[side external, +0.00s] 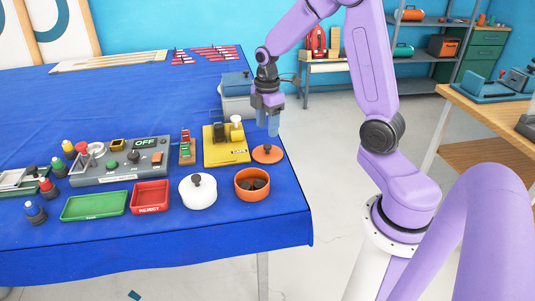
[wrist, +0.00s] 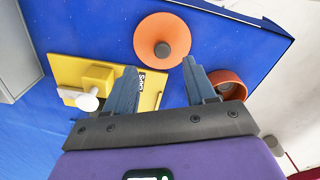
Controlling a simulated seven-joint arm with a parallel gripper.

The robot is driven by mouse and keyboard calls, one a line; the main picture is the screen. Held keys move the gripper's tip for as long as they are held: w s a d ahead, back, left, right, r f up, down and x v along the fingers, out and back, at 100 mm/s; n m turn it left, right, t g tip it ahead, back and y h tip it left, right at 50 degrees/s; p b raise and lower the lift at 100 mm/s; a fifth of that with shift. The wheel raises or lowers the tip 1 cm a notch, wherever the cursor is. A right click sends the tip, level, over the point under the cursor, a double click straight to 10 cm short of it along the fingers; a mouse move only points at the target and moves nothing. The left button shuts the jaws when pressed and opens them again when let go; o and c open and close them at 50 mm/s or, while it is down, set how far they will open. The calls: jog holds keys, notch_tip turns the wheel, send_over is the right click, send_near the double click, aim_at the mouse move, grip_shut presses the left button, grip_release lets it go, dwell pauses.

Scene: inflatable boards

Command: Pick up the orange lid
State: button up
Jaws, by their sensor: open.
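The orange lid (side external: 267,154) is a flat disc with a dark round knob on top. It lies on the blue cloth near the table's right edge, behind an open orange bowl (side external: 251,184) with dark pieces inside. In the wrist view the lid (wrist: 150,44) is ahead of the fingertips and wholly visible. My gripper (side external: 268,132) is open and empty, pointing down above the table, over the lid's area. In the wrist view its two blue fingers (wrist: 160,70) are spread apart, with the lid's knob seen between and beyond their tips.
A yellow fixture (side external: 226,150) with a white knob stands left of the lid. A white lidded pot (side external: 198,191), red reject tray (side external: 150,197) and green tray (side external: 95,206) line the front. A grey-blue box (side external: 238,95) stands behind. The table's right edge is close.

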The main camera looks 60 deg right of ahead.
aim_at(267, 145)
jog(key=shift+s+a+f, duration=0.1)
jog(key=shift+f, duration=1.5)
jog(key=shift+s+a+f, duration=0.1)
jog(key=shift+f, duration=1.5)
grip_shut()
